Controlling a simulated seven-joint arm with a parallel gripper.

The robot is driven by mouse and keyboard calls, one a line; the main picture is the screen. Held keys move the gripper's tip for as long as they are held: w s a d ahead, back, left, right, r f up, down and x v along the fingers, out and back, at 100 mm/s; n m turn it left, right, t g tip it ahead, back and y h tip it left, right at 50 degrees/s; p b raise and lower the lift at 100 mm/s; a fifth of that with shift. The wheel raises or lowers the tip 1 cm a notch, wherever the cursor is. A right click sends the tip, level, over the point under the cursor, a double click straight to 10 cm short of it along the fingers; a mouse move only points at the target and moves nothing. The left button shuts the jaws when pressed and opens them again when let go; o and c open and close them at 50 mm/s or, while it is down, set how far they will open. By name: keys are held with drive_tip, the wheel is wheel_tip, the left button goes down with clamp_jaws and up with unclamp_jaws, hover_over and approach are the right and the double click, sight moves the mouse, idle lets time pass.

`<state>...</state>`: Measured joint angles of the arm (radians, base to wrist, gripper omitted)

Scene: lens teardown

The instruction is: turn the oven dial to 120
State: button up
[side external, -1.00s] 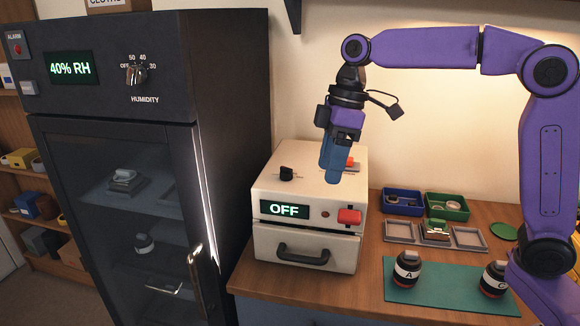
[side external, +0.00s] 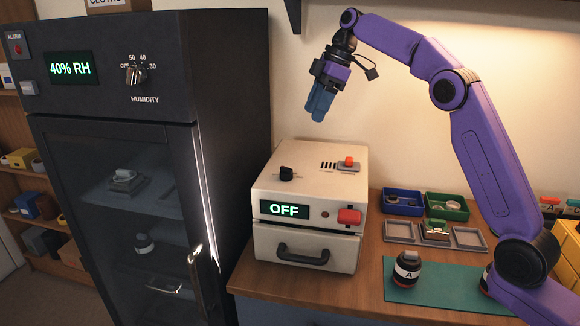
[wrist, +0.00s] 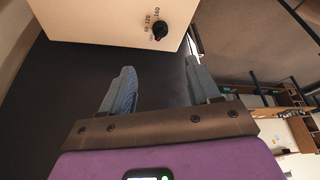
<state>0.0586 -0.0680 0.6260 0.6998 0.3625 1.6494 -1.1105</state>
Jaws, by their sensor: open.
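The oven (side external: 305,250) is a cream box on the wooden bench, and its display (side external: 284,210) reads OFF. Its black dial (side external: 287,173) sits on the top face near the left edge. In the wrist view the dial (wrist: 160,30) shows at the top, with small markings including 120 and 160 beside it; it appears turned towards the off end, but the pointer is too small to be sure. My gripper (side external: 318,113) is in the air above the oven, clear of the dial. Its blue fingers (wrist: 160,85) are apart with nothing between them.
A dark cabinet (side external: 232,120) showing 40% RH stands close to the oven's left.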

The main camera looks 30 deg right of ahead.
sight(286, 173)
drive_tip(key=x, duration=1.6)
drive_tip(key=shift+a+f, duration=0.1)
drive_tip(key=shift+f, duration=0.25)
drive_tip(key=c, duration=1)
